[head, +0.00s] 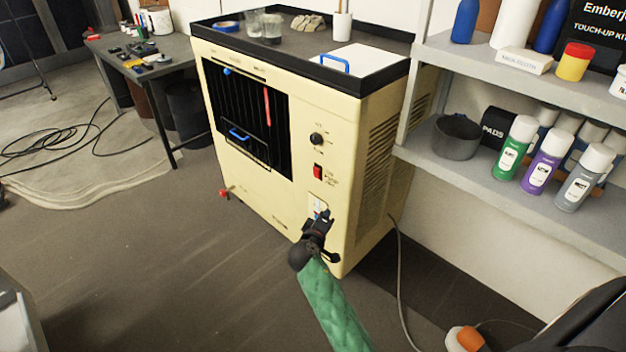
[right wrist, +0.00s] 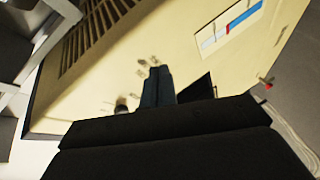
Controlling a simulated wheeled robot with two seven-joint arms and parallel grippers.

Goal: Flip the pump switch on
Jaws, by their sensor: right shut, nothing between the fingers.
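The cream machine (head: 340,110) has a control column on the right part of its front. A black dial (head: 316,139) sits above a red rocker switch (head: 318,171). Below them is a small pale plate (head: 317,202) with a blue mark. Lettering beside these controls is too small to read, so I cannot tell which is the pump switch. My right gripper (head: 320,217) is shut and empty, at the lower edge of the pale plate, below the red switch; contact is unclear. In the right wrist view, its closed fingers (right wrist: 157,82) point at the cream panel. My left gripper is out of view.
A red valve (head: 226,192) sticks out low on the machine's front. Grey shelves (head: 480,180) with spray cans stand close on the right. A cable (head: 401,280) runs down beside the machine.

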